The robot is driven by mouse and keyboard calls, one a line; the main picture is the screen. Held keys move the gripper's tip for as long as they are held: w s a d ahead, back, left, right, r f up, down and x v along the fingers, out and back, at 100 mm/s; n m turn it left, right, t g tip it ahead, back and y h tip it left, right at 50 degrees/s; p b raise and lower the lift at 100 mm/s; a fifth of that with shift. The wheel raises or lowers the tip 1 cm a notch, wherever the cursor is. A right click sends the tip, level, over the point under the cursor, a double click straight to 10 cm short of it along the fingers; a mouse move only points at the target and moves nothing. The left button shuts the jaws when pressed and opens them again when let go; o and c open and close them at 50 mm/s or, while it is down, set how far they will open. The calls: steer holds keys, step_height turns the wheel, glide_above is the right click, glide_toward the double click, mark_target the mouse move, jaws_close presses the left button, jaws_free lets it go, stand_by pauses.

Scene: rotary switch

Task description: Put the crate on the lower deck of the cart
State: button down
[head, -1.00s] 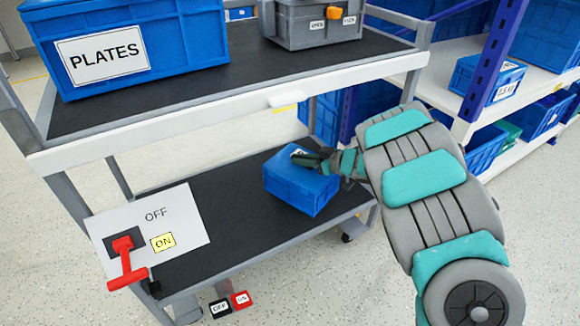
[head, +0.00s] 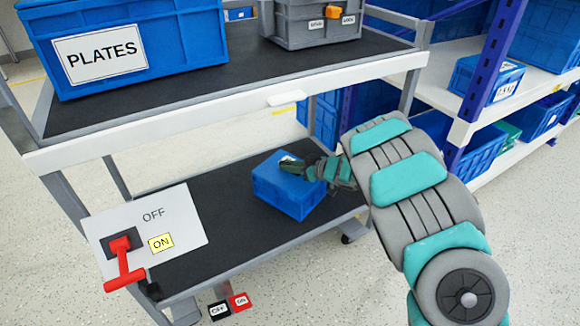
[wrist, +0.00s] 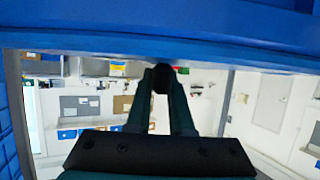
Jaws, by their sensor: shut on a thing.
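The small blue crate (head: 285,198) is at the lower deck (head: 222,235) of the cart, over its right-hand part. I cannot tell whether its base rests on the deck or is just above it. My gripper (head: 299,167) reaches in from the right and is shut on the crate's upper edge. In the wrist view my gripper's fingers (wrist: 162,78) meet at a blue band, the crate (wrist: 160,45), across the top. The fingertips are partly hidden there.
The upper deck (head: 235,100) overhangs the lower deck and holds a PLATES crate (head: 150,30) and a grey case (head: 310,20). A red lever (head: 124,270) with OFF and ON labels is at the left end. The lower deck left of the crate is clear. A shelf (head: 480,110) stands right.

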steer(key=c, duration=0.8)
jaws_free()
steer(key=shift+r, duration=0.1)
steer(key=v, duration=1.2)
steer(key=shift+p, duration=0.35)
